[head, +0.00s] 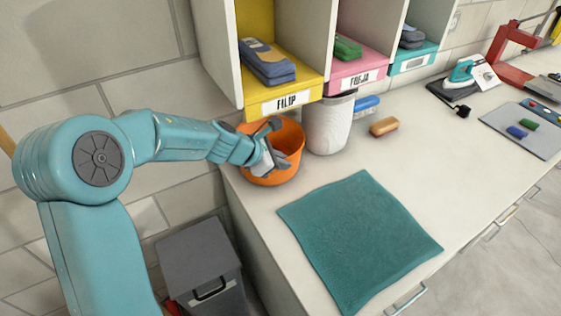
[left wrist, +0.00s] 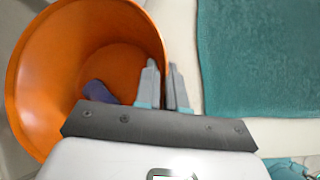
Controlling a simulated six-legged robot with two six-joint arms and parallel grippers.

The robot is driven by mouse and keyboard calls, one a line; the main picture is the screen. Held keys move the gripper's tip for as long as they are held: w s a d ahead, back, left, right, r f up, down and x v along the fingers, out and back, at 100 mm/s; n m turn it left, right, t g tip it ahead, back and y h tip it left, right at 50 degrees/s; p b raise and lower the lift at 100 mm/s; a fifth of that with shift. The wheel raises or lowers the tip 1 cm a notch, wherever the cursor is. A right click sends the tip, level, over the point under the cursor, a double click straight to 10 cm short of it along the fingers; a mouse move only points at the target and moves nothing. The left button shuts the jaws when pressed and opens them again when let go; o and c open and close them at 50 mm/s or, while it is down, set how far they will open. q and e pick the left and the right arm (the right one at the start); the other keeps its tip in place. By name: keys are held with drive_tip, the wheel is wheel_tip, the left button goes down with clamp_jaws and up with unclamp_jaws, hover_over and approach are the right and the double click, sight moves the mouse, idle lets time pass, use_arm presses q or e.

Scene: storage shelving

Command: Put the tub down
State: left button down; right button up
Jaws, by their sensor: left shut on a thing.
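The orange tub (head: 293,160) is at the near left corner of the white counter, upright or nearly so. My left gripper (head: 271,160) is shut on its rim. In the left wrist view, the two fingers (left wrist: 163,85) sit either side of the tub's right wall, and the tub's inside (left wrist: 55,65) opens to the left. A dark purple-blue thing (left wrist: 98,91) lies in it, partly hidden by my gripper. I cannot tell whether the tub's base touches the counter. My right gripper is in neither view.
A teal mat (head: 360,240) lies on the counter to the right of the tub. A white ribbed container (head: 329,125) stands close behind it, under labelled cubbies. A tan block (head: 384,126) and a blue-handled thing (head: 366,103) lie beyond. A grey bin (head: 200,262) stands below the counter's left edge.

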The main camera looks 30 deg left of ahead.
use_arm(q)
drive_tip(key=shift+f, duration=0.15)
drive_tip(key=shift+f, duration=0.15)
drive_tip(key=c, duration=1.2)
unclamp_jaws()
drive_tip(key=shift+r, duration=0.35)
drive_tip(key=p+v, duration=0.1)
drive_tip(key=v, duration=1.1)
drive_tip(key=shift+f, duration=0.1)
